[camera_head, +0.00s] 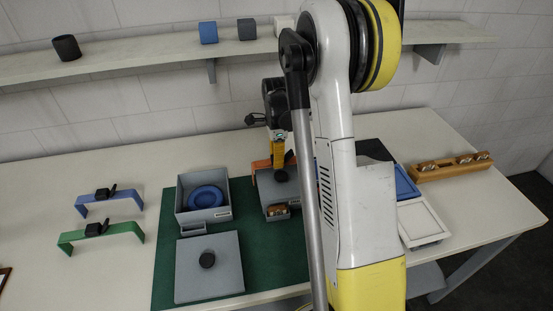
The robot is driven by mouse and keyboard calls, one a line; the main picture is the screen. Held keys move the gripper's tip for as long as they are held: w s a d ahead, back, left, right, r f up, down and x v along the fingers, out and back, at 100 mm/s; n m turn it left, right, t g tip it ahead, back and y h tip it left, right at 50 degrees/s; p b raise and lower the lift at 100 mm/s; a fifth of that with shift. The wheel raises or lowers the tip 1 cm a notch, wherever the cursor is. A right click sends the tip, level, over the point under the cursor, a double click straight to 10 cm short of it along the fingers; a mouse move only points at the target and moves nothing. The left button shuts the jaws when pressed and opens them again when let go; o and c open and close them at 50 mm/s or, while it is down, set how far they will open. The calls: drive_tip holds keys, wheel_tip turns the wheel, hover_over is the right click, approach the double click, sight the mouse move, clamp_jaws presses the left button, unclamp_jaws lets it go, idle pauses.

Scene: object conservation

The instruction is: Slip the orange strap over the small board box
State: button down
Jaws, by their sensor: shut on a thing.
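The orange strap (262,164) shows in part at the back of the small grey board box (272,188), on the green mat's right half. The box has a dark round knob on top and a small front holder with a brownish piece. My gripper (277,155) is above the box's rear, shut on the orange strap. The strap's legs look close to the box, but I cannot tell whether they touch or straddle it. My arm hides the box's right side and part of the strap.
An open grey box (180,196) holds a blue ring (206,197); a grey lid (190,270) lies in front of it. A blue strap (125,195) and green strap (75,236) stand left. A white tray (422,222) and wooden rack (450,171) are right.

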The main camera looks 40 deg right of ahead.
sight(276, 170)
drive_tip(key=shift+s+a+f+b, duration=0.1)
drive_tip(key=shift+f+b, duration=1.2)
drive_tip(key=shift+f, duration=0.25)
idle(0.4)
drive_tip(key=shift+r, duration=0.1)
drive_tip(key=c, duration=0.9)
unclamp_jaws()
drive_tip(key=shift+c, duration=0.2)
drive_tip(key=shift+o, duration=0.8)
drive_tip(key=shift+r, duration=0.1)
